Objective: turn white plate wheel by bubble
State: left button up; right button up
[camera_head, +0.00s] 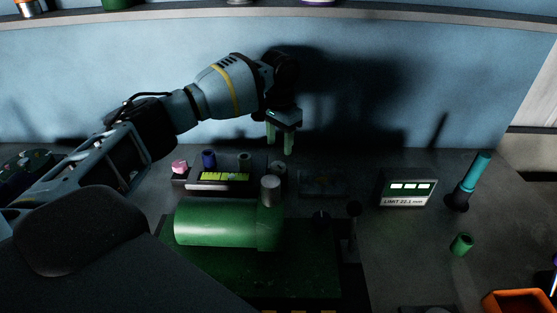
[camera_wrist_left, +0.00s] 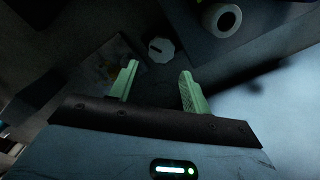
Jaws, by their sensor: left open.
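A small pale knob, which looks like the white plate wheel (camera_wrist_left: 160,49), shows in the left wrist view with a dark slot mark on its face. It lies just beyond the gap between my fingertips, apart from them. In the head view a pale round part (camera_head: 278,168) sits below my fingers, right of the yellow-green bubble level (camera_head: 225,178). My left gripper (camera_head: 279,146) is open and empty above it, fingers pointing down; it also shows in the left wrist view (camera_wrist_left: 159,70). My right gripper is not in view.
A green cylinder machine (camera_head: 215,222) with an upright grey cap (camera_head: 270,188) stands in front. Pink (camera_head: 180,166) and blue (camera_head: 209,159) knobs are to the left. A limit display (camera_head: 408,188), a teal-topped tool (camera_head: 474,177) and a green cup (camera_head: 461,244) are to the right.

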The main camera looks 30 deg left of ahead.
aim_at(279, 165)
pick_arm(q)
jog(key=shift+f, duration=3.6)
jog(key=c, duration=0.7)
